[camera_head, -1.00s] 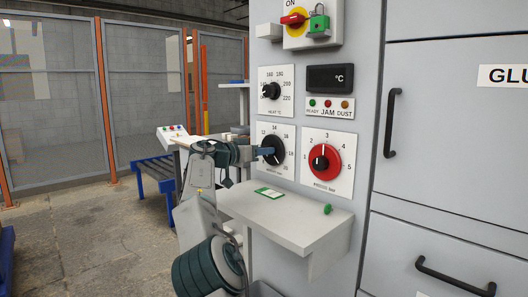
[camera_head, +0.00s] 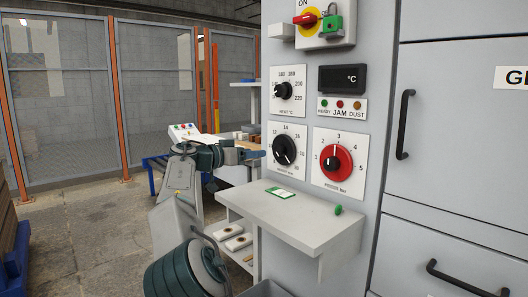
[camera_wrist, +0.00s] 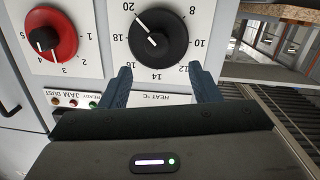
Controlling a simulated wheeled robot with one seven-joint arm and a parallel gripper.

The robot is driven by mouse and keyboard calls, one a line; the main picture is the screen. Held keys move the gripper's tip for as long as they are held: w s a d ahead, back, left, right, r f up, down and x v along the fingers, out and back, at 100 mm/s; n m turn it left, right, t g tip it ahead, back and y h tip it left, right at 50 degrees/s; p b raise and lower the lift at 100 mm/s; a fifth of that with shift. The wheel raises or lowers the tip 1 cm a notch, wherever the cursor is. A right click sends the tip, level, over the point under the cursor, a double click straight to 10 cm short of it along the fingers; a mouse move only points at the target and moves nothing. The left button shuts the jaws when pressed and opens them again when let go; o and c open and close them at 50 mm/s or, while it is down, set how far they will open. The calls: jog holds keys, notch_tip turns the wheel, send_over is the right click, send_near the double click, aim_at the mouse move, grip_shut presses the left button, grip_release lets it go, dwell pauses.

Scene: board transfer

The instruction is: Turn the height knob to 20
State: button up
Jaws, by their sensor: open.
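A red knob (camera_head: 336,163) sits on the plate to the right, and a smaller heat knob (camera_head: 283,90) is above. A grey shelf (camera_head: 300,222) juts out below, with a green-and-white card (camera_head: 280,192) on it. A lever switch with a green padlock (camera_head: 331,22) is at the top.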

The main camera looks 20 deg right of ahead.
jog(key=shift+p+v, duration=0.35)
jog(key=shift+v, duration=2.35)
